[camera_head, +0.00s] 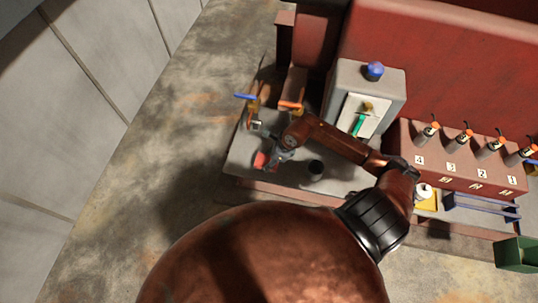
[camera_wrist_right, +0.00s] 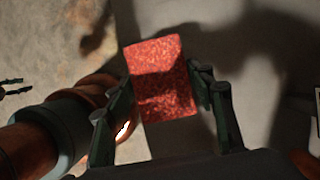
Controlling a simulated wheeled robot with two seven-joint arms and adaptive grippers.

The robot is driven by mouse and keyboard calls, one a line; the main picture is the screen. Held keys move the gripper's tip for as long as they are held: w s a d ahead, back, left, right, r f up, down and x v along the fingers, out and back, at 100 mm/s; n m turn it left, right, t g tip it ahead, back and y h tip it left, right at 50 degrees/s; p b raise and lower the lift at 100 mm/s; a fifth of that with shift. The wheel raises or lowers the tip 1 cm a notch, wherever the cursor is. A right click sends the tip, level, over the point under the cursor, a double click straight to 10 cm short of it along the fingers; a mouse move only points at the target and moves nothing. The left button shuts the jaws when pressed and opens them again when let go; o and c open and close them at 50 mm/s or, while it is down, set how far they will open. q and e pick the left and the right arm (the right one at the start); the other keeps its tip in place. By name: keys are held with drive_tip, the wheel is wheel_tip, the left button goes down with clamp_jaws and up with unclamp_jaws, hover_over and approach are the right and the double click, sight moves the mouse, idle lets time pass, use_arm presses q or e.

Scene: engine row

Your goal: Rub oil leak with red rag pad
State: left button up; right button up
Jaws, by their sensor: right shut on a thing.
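The red rag pad (camera_wrist_right: 158,80) is a speckled red block, seen large in the right wrist view. My right gripper (camera_wrist_right: 160,98) is shut on it, with a finger at each side. In the head view the pad (camera_head: 262,160) shows partly beside my right gripper (camera_head: 276,156), over the left part of the grey bench top. I cannot tell whether the pad touches the surface. I cannot make out an oil leak clearly; shadows darken the surface around the pad.
A grey box with a blue dome (camera_head: 374,70) stands behind my right arm. Blue-handled and orange-handled parts (camera_head: 291,105) stand near the gripper. A dark round thing (camera_head: 316,167) lies right of it. A numbered block (camera_head: 455,165), blue rack (camera_head: 482,208) and green bin (camera_head: 516,254) are at right.

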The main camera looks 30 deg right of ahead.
drive_tip(key=shift+r+p, duration=0.9)
drive_tip(key=shift+r, duration=0.8)
